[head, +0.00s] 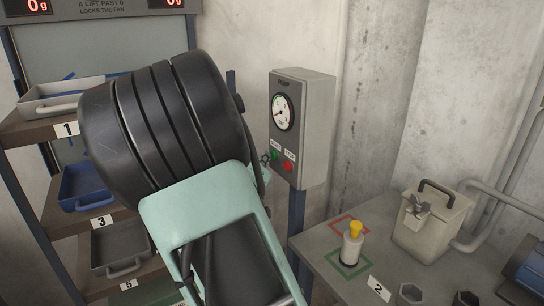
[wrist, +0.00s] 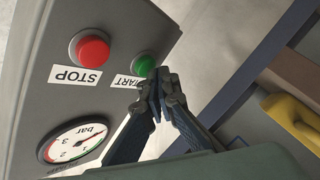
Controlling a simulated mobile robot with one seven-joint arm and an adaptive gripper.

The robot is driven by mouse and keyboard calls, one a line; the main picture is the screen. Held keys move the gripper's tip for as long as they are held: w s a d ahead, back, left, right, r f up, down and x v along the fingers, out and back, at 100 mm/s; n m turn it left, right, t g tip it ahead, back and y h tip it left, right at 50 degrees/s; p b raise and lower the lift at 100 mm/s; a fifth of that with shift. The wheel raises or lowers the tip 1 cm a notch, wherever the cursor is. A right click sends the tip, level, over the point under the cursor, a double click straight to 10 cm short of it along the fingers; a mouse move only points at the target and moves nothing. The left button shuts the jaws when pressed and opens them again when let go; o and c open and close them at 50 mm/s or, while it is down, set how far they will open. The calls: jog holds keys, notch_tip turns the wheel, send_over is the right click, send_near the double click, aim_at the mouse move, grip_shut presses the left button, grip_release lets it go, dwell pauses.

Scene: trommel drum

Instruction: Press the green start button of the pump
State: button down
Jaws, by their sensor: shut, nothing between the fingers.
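The pump control box (head: 315,118) is a grey box on a post, with a pressure gauge (head: 283,112) on its front. The green start button (head: 275,155) and the red stop button (head: 288,166) sit below the gauge in the head view. In the wrist view, turned upside down, the green start button (wrist: 144,66) shows just beyond my gripper (wrist: 160,84), and the red stop button (wrist: 90,52) is to its left. My gripper is shut and empty, its tips close to the green button. I cannot tell whether they touch it. The fingers partly cover the START label (wrist: 128,82).
A shelf rack with trays (head: 85,187) stands at the left. A bench (head: 325,255) at the right holds a yellow-topped bottle (head: 352,245) and a lidded grey container (head: 430,222). My arm fills the middle of the head view.

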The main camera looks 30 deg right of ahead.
jog(key=shift+d, duration=0.4)
jog(key=shift+a, duration=0.1)
dwell(0.5)
jog(key=shift+a+p, duration=0.55)
jog(key=shift+a, duration=0.25)
jog(key=shift+a, duration=0.1)
jog(key=a+p, duration=0.2)
jog(key=a, duration=0.2)
jog(key=shift+s+a+p, duration=0.1)
jog(key=shift+a+p, duration=0.3)
dwell(0.4)
